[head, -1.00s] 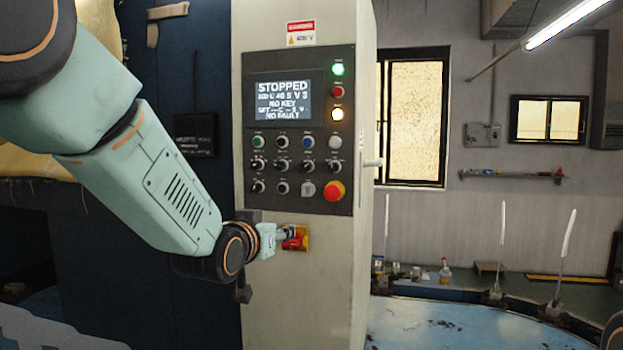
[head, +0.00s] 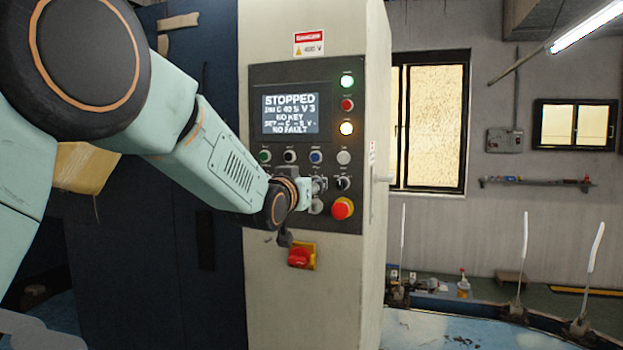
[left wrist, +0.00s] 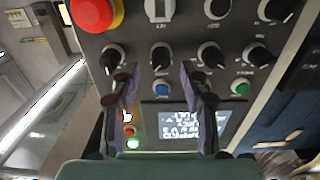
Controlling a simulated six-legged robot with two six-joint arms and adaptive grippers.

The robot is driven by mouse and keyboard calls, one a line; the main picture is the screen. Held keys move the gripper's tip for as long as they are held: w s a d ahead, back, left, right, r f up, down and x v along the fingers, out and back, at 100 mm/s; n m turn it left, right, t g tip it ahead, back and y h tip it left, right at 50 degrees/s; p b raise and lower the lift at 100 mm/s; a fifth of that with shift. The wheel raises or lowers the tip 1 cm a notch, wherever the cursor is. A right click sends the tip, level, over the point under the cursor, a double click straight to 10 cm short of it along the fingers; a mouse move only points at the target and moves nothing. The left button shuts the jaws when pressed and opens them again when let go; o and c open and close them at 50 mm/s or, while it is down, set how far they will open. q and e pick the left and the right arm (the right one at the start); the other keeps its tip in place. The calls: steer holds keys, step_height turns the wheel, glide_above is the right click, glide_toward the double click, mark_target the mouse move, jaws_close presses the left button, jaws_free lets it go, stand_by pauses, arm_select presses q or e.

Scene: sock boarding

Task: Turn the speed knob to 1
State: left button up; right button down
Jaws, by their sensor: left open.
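The control panel (head: 261,204) is on the pale cabinet, with several black selector knobs. Their labels are too small to read, so I cannot tell which is the speed knob. The screen (head: 290,113) reads STOPPED, with "V 3" in its second line. My left gripper (head: 315,190) is in front of the lower knobs and hides several of them. In the left wrist view, upside down, its open jaws (left wrist: 155,74) point at the panel. A black knob (left wrist: 160,57) shows between and just beyond the fingertips. Another knob (left wrist: 210,55) is beside the right finger. Contact cannot be told. My right gripper is out of view.
A red emergency button (head: 343,208) is at the panel's lower right, close to my gripper. A red switch on a yellow plate (head: 301,257) is below the panel. Push buttons, including a blue one (left wrist: 161,88), line the row beside the knobs.

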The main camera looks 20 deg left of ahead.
arm_select(q)
steer(key=shift+w+a+f, duration=0.1)
steer(key=shift+w+a, duration=0.05)
steer(key=shift+w, duration=0.8)
steer(key=shift+s, duration=0.2)
steer(key=shift+c, duration=0.6)
steer(key=shift+w+f, duration=0.15)
steer(key=shift+w, duration=0.35)
steer(key=c, duration=0.4)
jaws_close()
